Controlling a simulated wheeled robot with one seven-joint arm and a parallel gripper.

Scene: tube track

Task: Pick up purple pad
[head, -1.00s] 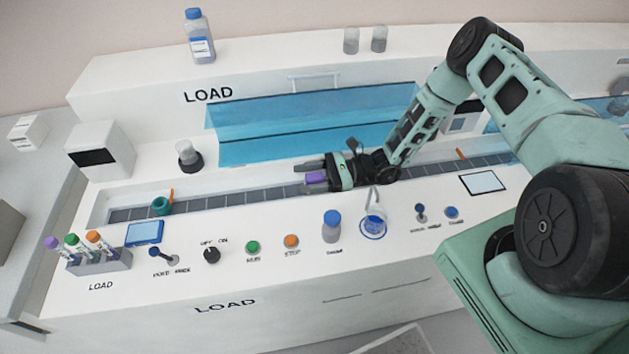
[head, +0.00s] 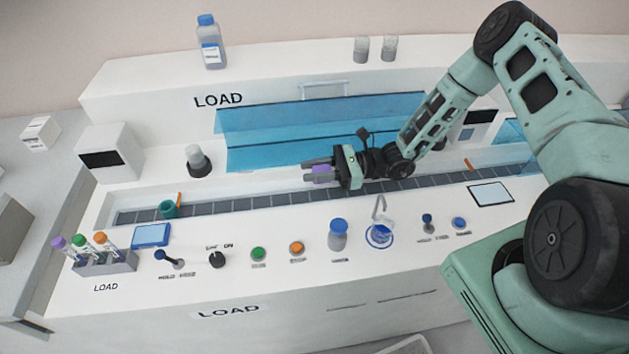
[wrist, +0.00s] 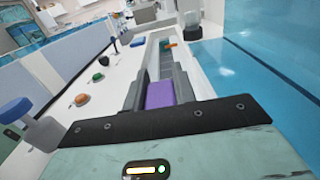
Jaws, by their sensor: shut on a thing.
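The purple pad (head: 322,173) is a small block between the fingers of my gripper (head: 318,170). In the wrist view the purple pad (wrist: 159,94) sits between the two grey fingers of my gripper (wrist: 160,88), which are shut on it. In the head view my gripper points left, over the dark segmented track (head: 250,198). The pad appears held above the track. Its underside is hidden.
A teal ring-shaped holder (head: 168,209) stands on the left part of the track. A blue clear cover (head: 270,150) lies behind my gripper. In front are knobs, buttons, a blue-capped bottle (head: 338,235) and a tube rack (head: 105,263) with several capped tubes.

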